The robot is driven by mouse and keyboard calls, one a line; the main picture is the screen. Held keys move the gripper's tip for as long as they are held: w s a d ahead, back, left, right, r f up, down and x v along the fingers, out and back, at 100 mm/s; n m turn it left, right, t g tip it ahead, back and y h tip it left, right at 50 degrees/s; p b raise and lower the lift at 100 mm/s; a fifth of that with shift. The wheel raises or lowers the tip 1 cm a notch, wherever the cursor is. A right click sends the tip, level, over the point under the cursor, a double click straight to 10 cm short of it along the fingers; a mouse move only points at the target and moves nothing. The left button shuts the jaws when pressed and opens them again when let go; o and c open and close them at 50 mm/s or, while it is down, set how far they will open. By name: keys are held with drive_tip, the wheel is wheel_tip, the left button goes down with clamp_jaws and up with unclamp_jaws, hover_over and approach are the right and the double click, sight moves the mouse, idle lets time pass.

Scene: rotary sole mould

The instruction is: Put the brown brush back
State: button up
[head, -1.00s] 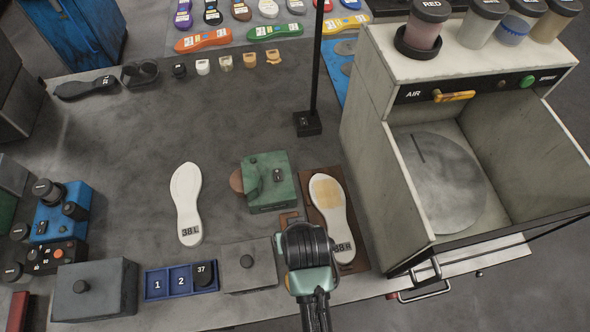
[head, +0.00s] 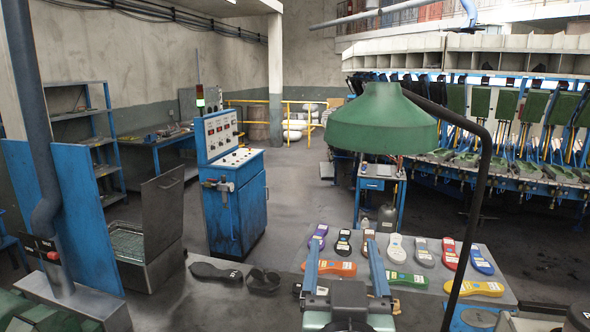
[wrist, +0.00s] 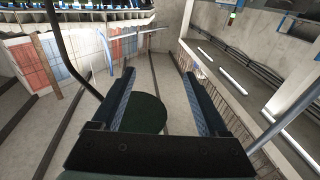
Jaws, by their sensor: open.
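In the wrist view my gripper (wrist: 157,72) is also open, with nothing held between the fingers. It points up towards the ceiling and far wall. The green lamp shade (wrist: 142,113) shows beyond and between the fingers. The work surface near me, with the green block and white soles seen earlier, is out of view now.
The green lamp (head: 378,118) hangs on a dark bent pole (head: 484,175) right of my gripper. Coloured soles lie on a grey board (head: 500,260) beyond it. A black sole (head: 215,272) lies left. A blue control cabinet (head: 235,205) and a moulding machine (head: 470,125) stand farther off.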

drive_tip(key=s+a+r+t, duration=0.2)
drive_tip(key=s+r+t, duration=0.1)
drive_tip(key=r, duration=0.5)
drive_tip(key=s+a+r+t+y, duration=0.1)
drive_tip(key=s+a+r+t, duration=0.1)
drive_tip(key=s+r, duration=0.3)
drive_tip(key=s+a+r+n+t, duration=0.1)
drive_tip(key=s+a+r+t, duration=0.1)
drive_tip(key=r, duration=0.9)
drive_tip(key=s+t, duration=0.1)
drive_tip(key=s, duration=0.1)
drive_tip(key=shift+s+t+y, duration=0.4)
drive_tip(key=shift+a+r, duration=0.1)
